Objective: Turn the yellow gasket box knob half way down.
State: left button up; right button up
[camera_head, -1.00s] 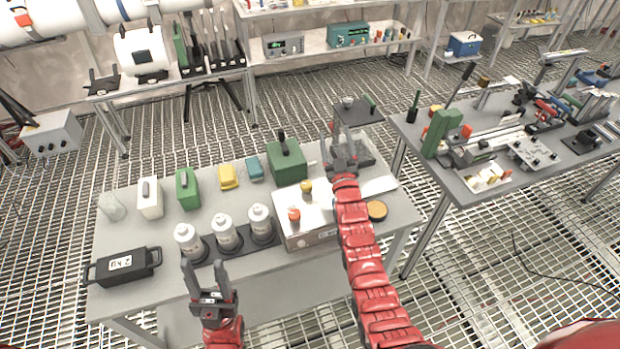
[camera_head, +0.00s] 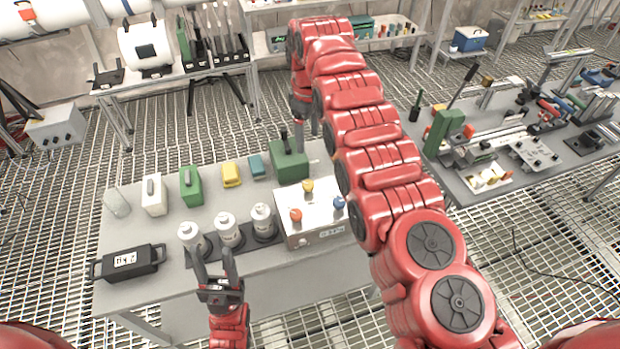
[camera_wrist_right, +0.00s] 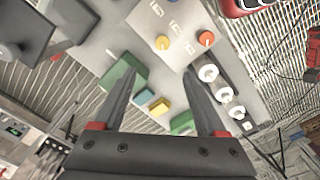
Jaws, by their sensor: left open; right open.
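The gasket box (camera_head: 318,236) is a pale metal box on the grey table, with red, yellow and blue knobs on top. The yellow knob (camera_head: 308,186) stands toward the back of its top. In the right wrist view the yellow knob (camera_wrist_right: 162,42) lies beyond the fingertips, next to an orange-red knob (camera_wrist_right: 206,38). My right gripper (camera_wrist_right: 158,72) is open and empty, apart from the knob; in the head view it points down behind the box, its fingers largely hidden. My left gripper (camera_head: 213,258) is open and empty at the table's front, near the white canisters.
White canisters (camera_head: 228,231) stand left of the gasket box. A green box (camera_head: 290,162) with an upright handle is behind it. Smaller green, yellow and white boxes line the table's back left. A black case (camera_head: 128,262) lies front left. A cluttered table (camera_head: 470,185) stands right.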

jog(key=b, duration=0.9)
send_over(308, 184)
notch_tip(308, 184, down, 10)
jog(key=shift+r, duration=0.25)
jog(key=shift+p, duration=0.55)
notch_tip(308, 184, down, 7)
jog(key=shift+d+r+p, duration=0.15)
jog(key=shift+r+p, duration=0.05)
jog(key=shift+p, duration=0.6)
jog(key=shift+w+f, duration=0.1)
jog(key=shift+f, duration=0.45)
grip_shut()
